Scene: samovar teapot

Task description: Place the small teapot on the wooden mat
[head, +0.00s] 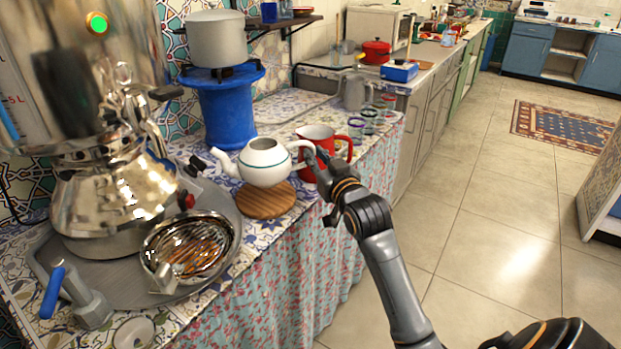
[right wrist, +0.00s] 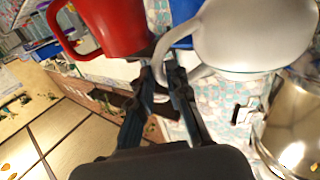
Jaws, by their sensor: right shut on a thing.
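The small white teapot (head: 264,163) with a thin green line is upright at the wooden mat (head: 265,200), over its back part. Its spout points left and its handle points right. I cannot tell whether its base touches the mat. My right gripper (head: 313,165) is shut on the teapot's handle from the right. In the right wrist view the fingers (right wrist: 165,80) close around the handle of the white teapot (right wrist: 250,35). My left gripper does not show in the head view.
A red jug (head: 318,138) stands close behind the gripper, with several glasses (head: 370,115) beyond it. A shiny samovar (head: 110,190) and a metal bowl (head: 190,245) on a grey tray (head: 236,225) stand left of the mat. A blue stand (head: 228,112) with a pot is behind.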

